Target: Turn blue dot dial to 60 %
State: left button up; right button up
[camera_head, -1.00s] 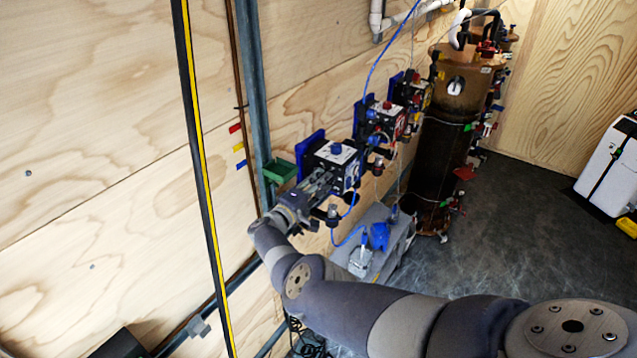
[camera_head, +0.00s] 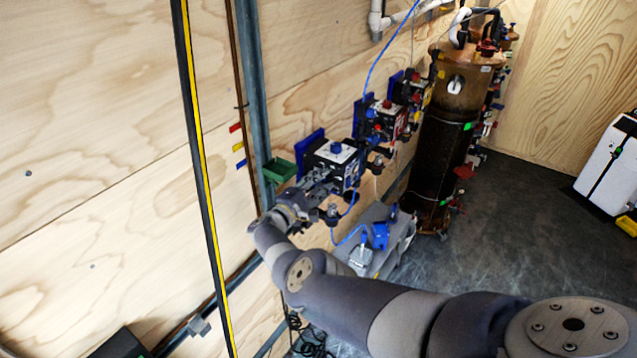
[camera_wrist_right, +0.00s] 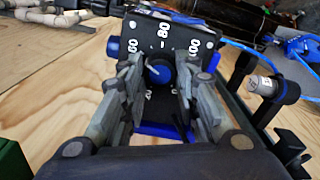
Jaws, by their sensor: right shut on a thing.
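The blue dot dial (camera_wrist_right: 160,74) is a round blue knob with a white pointer line on a black face plate (camera_wrist_right: 205,40). White marks 60, 80 and 100 run around its far side; other marks are partly hidden by my fingers. The pointer slants up and left, roughly toward the gap between 60 and 80. My right gripper (camera_wrist_right: 162,84) has one finger on each side of the knob and is shut on it. In the head view my right gripper (camera_head: 316,187) is at the nearest box (camera_head: 337,153), hiding the dial. My left gripper is not in view.
Similar boxes (camera_head: 384,120) stand further along the wooden wall, beside a tall brown tank (camera_head: 447,90). A green tray (camera_head: 279,170) is close left of my gripper. A blue cable (camera_wrist_right: 268,55) and a clear-topped fitting (camera_wrist_right: 263,86) are close on the right.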

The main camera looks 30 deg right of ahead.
jog(key=shift+d+r, duration=0.4)
jog(key=shift+r, duration=0.05)
jog(key=o, duration=1.1)
jog(key=shift+d, duration=0.1)
jog(key=shift+a+f, duration=0.3)
jog(key=shift+f, duration=0.05)
jog(key=shift+m, duration=0.3)
